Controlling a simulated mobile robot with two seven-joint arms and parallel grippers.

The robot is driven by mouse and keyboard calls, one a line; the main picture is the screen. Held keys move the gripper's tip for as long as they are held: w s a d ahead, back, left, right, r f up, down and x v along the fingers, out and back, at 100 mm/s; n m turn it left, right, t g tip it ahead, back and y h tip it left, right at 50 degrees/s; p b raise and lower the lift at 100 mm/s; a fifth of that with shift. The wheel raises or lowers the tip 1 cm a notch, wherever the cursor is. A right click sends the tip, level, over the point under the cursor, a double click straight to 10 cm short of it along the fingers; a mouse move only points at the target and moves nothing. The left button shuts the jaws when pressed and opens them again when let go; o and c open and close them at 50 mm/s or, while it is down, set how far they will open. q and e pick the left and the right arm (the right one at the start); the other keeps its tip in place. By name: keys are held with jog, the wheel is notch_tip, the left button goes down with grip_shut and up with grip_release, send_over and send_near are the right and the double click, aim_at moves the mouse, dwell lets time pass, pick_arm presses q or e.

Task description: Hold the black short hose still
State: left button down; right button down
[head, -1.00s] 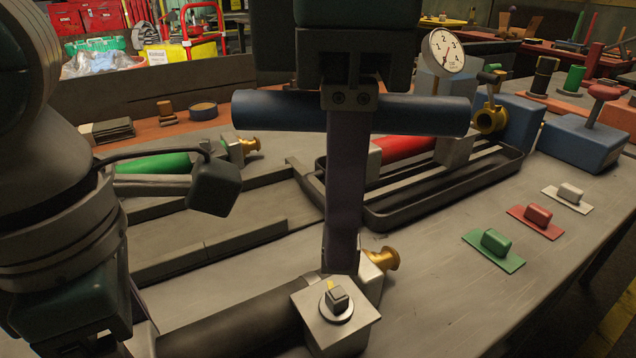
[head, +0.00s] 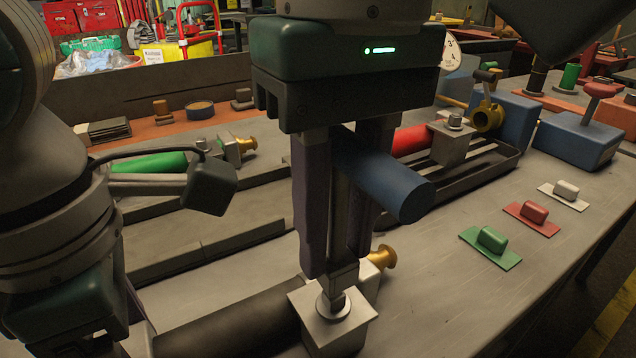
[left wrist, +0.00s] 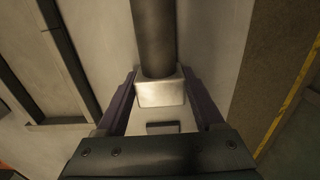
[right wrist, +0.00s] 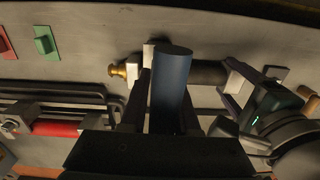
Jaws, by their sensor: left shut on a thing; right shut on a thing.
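The black short hose (head: 235,325) lies along the table's front, with a pale end block (head: 340,330) and a brass coupling (head: 382,257) beside it. My left gripper (left wrist: 160,75) is shut on the hose's other end, its fingers either side of a pale metal block (left wrist: 160,93). Its fingertips are mostly hidden in the head view. My right gripper (head: 335,262) is shut on a blue bar (head: 400,190), seemingly the handle of a key whose grey shaft runs down towards the round fitting on the end block. Whether the shaft seats there I cannot tell.
A green hose (head: 150,163) lies at the back left. A red hose (head: 410,138) lies in a black tray (head: 480,172) behind my right gripper. Green (head: 490,245), red (head: 532,218) and white (head: 563,195) handled plates sit on the right, with bare table in front.

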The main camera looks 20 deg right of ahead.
aim_at(334, 298)
dwell(0.3)
jog(key=shift+f, duration=1.35)
jog(key=shift+m, duration=0.5)
jog(key=shift+m, duration=1)
jog(key=shift+m, duration=0.6)
